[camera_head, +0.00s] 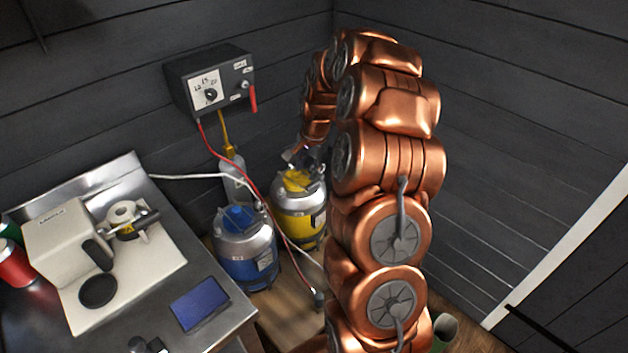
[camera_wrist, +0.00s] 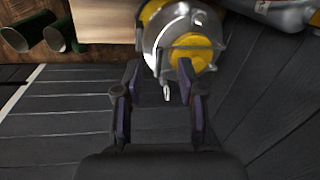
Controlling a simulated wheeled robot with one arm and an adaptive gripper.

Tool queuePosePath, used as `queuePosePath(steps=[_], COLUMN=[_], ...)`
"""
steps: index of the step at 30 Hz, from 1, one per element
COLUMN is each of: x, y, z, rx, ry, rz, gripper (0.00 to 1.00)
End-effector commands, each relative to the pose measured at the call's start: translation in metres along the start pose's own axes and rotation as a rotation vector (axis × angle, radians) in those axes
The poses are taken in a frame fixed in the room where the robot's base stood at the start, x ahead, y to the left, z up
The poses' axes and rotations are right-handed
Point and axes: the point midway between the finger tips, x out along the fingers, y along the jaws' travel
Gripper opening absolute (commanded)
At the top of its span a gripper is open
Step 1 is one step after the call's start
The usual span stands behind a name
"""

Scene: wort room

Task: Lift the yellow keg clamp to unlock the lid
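The yellow keg (camera_head: 298,222) stands upright on the floor in the corner, with a grey metal top and a yellow clamp (camera_head: 297,180) on its lid. In the wrist view the keg's metal top (camera_wrist: 163,44) and the yellow clamp (camera_wrist: 192,55) show from above. My gripper (camera_wrist: 160,83) is open, its two dark fingers apart at the near edge of the keg top, with a small light metal piece of the keg between them. In the head view my gripper (camera_head: 302,155) is just above the clamp, partly hidden by my arm. I cannot tell whether the fingers touch the keg.
A blue keg (camera_head: 245,255) stands left of the yellow one. A red hose (camera_head: 238,170) runs from the wall box (camera_head: 211,80) past both kegs. A metal table (camera_head: 160,225) holds a white machine (camera_head: 70,240). Dark plank walls close the corner.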

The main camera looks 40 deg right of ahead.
Motion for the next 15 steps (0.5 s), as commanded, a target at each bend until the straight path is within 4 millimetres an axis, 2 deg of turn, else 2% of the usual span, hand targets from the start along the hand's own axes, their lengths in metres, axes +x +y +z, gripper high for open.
queuePosePath(steps=[1,3,6,15], x=[0.006,0.013,0.020,0.031], y=[0.001,0.003,0.005,0.006], z=[-0.013,-0.028,-0.040,-0.046], rx=[0.037,0.079,0.117,0.137], ry=[0.009,0.020,0.029,0.032], rz=[-0.003,-0.009,-0.012,-0.014], gripper=[0.39,0.39,0.39,0.39])
